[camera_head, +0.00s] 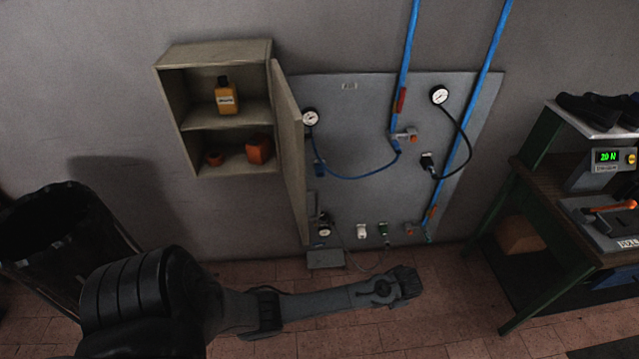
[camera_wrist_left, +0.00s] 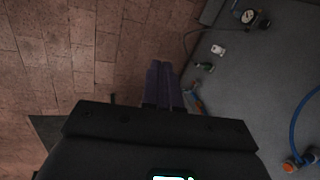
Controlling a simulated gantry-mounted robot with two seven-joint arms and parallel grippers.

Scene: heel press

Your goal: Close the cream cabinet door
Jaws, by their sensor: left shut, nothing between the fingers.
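The cream cabinet (camera_head: 219,107) hangs on the grey wall, left of centre in the head view. Its door (camera_head: 292,150) stands wide open, hinged on the right side and swung out from the wall. Inside are a yellow-orange bottle (camera_head: 227,96) on the upper shelf and orange items (camera_head: 259,149) below. My left gripper (camera_head: 411,283) is at the end of the arm reaching right, below and to the right of the door and apart from it. In the left wrist view its fingers (camera_wrist_left: 160,84) are together with nothing between them. My right gripper is in neither view.
A grey panel (camera_head: 462,153) with gauges, hoses and blue pipes (camera_head: 407,60) is on the wall right of the door. A black bin (camera_head: 62,235) stands at left. A green-legged workbench (camera_head: 568,207) stands at right. Brick-coloured floor (camera_head: 440,330) is clear around my gripper.

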